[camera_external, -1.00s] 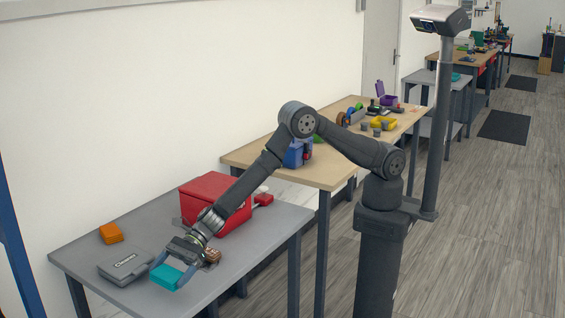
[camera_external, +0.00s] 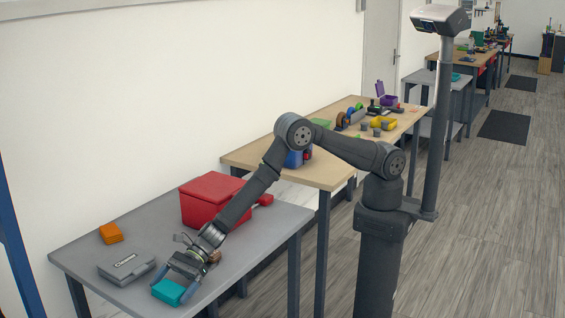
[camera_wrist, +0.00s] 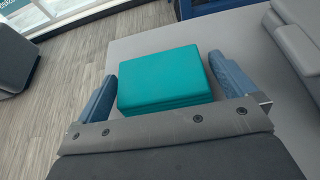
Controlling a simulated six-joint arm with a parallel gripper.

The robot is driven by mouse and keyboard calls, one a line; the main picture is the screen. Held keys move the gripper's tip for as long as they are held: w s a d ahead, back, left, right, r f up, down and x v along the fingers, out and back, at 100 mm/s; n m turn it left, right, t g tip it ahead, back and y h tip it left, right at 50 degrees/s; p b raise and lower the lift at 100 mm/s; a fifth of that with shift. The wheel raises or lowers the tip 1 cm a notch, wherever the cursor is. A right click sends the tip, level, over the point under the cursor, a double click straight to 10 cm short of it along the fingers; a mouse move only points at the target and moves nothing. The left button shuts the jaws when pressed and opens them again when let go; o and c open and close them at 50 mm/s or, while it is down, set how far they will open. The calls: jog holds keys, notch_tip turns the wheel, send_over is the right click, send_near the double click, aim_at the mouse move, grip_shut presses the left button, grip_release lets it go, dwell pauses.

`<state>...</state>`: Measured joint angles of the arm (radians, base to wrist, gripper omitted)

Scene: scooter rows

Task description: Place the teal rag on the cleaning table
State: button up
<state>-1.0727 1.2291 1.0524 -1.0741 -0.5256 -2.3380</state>
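The teal rag (camera_external: 168,292) is a folded block at the near end of the grey table (camera_external: 85,250).
A grey case (camera_external: 127,266) lies just left of my gripper. An orange block (camera_external: 110,233) is farther back, and a red box (camera_external: 208,200) stands behind my forearm. A small brown item (camera_external: 214,257) is partly hidden beside my wrist. A wooden table (camera_external: 335,170) with several items stands beyond.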

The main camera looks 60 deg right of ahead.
jog(key=shift+d+r, duration=0.25)
jog(key=shift+r, duration=0.05)
jog(key=v, duration=1.1)
jog(key=shift+d, duration=0.25)
jog(key=x, duration=1.2)
jog(key=shift+a+r, duration=0.15)
jog(key=shift+r, duration=1.15)
jog(key=shift+f, duration=0.1)
